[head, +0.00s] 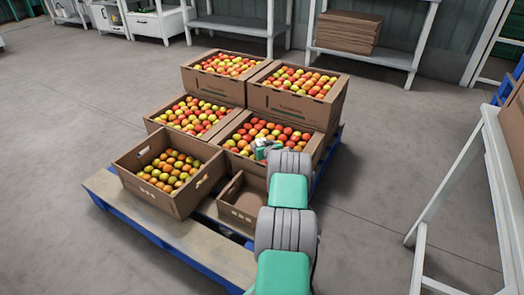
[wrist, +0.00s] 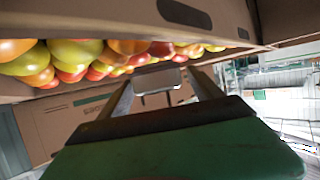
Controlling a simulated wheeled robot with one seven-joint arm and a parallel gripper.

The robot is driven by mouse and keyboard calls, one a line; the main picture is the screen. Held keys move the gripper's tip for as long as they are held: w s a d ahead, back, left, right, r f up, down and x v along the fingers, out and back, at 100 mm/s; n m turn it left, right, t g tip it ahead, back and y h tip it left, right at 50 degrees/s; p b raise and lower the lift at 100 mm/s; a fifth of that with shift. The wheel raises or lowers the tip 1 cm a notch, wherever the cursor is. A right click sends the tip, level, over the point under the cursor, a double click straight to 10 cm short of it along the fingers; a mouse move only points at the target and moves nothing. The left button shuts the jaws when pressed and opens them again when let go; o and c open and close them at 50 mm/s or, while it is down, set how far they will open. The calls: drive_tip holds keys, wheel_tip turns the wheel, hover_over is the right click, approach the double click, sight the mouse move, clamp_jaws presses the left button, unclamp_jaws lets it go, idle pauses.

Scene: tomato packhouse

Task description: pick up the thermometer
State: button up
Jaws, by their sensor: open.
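My gripper (head: 262,150) is over the tomatoes of the front right full carton in the head view, small and partly behind my arm. In the wrist view its two dark fingers (wrist: 160,92) stand apart. A small pale grey, flat, block-like thing (wrist: 160,77) shows between or just beyond the fingertips, with a dark part under it. It may be the thermometer, but I cannot tell for sure, nor whether the fingers touch it. No thermometer can be made out clearly in the head view.
Cardboard cartons of red, orange and yellow tomatoes (head: 168,170) stand on a blue-edged pallet (head: 170,232), the back ones higher. A smaller, seemingly empty carton (head: 240,208) is beside my arm. A white-framed stand (head: 440,190) is at right. The floor at left is clear.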

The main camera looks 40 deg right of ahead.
drive_tip(key=c, duration=1.6)
drive_tip(key=shift+r, duration=0.1)
clamp_jaws()
drive_tip(key=shift+r, duration=0.1)
